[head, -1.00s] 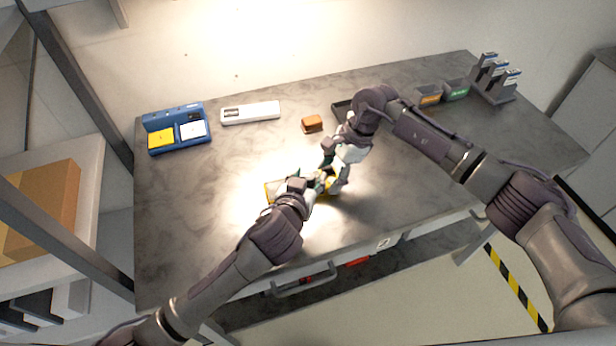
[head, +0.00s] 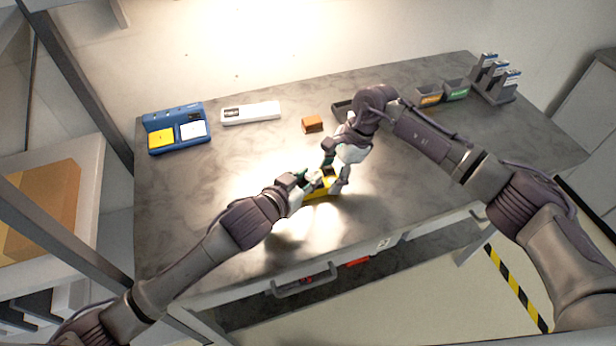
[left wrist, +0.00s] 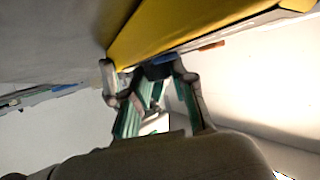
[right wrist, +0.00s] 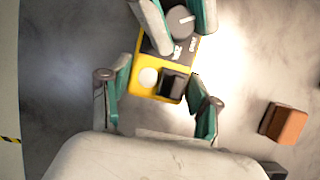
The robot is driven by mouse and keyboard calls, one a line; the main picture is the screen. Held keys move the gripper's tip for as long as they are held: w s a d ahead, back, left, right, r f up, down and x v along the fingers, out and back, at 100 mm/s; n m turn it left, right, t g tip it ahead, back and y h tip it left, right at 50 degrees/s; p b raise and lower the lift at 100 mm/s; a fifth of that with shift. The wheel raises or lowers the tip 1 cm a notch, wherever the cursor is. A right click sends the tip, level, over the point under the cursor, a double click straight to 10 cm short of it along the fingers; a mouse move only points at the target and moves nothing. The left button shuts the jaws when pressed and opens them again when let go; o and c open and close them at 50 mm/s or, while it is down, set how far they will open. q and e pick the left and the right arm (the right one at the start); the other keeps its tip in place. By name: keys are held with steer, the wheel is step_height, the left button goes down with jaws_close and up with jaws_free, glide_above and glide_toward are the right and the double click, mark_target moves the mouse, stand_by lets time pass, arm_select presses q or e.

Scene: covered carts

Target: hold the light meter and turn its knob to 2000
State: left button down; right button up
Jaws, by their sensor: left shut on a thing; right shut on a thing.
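The yellow light meter (head: 322,190) is between my two grippers above the middle of the table. In the right wrist view its yellow body (right wrist: 146,92) has a dark face, a white round spot and a black block. My right gripper (right wrist: 160,95) is shut on the meter's body, one finger on each side. The dark round knob (right wrist: 180,22) shows at the top of that view, between the fingers of my left gripper (right wrist: 177,22), shut on it. In the left wrist view the fingertips (left wrist: 150,76) meet a dark part beside the yellow body. The knob's setting is unreadable.
A blue device (head: 176,128) with yellow and white pads stands at the left back, beside a white bar-shaped device (head: 250,113). An orange-brown block (head: 312,124) lies behind the meter. Small bins (head: 455,90) and a dark rack (head: 495,85) stand at the right back.

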arm_select(q)
steer(key=shift+w+a+m+g+h, duration=0.1)
steer(key=shift+m+g+h, duration=0.8)
steer(key=shift+m, duration=0.3)
steer(key=shift+m+g+h, duration=0.6)
steer(key=shift+m+h, duration=0.1)
steer(key=c, duration=0.9)
jaws_free()
steer(key=shift+a, duration=0.1)
steer(key=v, duration=1.2)
steer(key=shift+w+a, duration=0.1)
steer(key=shift+w, duration=0.1)
